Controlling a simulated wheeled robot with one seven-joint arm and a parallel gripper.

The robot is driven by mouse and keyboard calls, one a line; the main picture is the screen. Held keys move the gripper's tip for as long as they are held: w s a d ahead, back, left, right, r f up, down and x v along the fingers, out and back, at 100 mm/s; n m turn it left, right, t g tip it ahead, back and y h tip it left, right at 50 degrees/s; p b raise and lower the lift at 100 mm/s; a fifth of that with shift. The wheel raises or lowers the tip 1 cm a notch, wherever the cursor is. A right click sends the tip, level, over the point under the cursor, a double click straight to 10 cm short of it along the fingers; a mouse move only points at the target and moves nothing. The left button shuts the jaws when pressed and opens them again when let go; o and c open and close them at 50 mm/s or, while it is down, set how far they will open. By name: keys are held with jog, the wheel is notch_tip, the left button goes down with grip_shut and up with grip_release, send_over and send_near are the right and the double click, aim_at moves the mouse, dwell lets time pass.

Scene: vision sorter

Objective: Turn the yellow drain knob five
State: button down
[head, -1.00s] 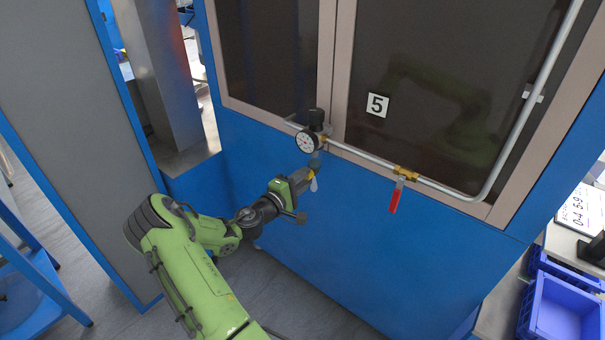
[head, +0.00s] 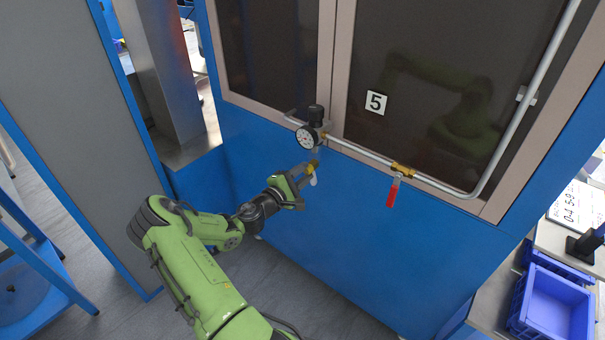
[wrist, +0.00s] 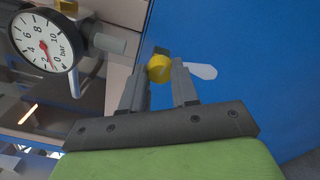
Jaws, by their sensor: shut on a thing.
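The yellow drain knob (wrist: 159,68) sits between my two fingertips in the wrist view. It shows small in the head view (head: 313,164), below the pressure gauge. My gripper (wrist: 160,78) is shut on the knob, with one finger on each side. In the head view my gripper (head: 304,174) reaches in from the lower left. A pale tag-like piece (wrist: 201,71) shows beside the right finger. The fingers hide the knob's sides.
The gauge (head: 306,138) with a black cap stands just above. A pipe runs right to a valve with a red handle (head: 393,193). The blue panel (head: 330,240) below is clear. Blue bins (head: 556,318) stand at lower right.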

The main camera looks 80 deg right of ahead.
jog(key=shift+f, duration=0.1)
jog(key=c, duration=0.9)
grip_release()
jog(key=shift+o, duration=0.2)
jog(key=shift+w+a, duration=0.1)
jog(key=p+v, duration=0.1)
jog(key=v, duration=1.4)
jog(key=shift+a, duration=0.3)
jog(key=shift+w, duration=0.2)
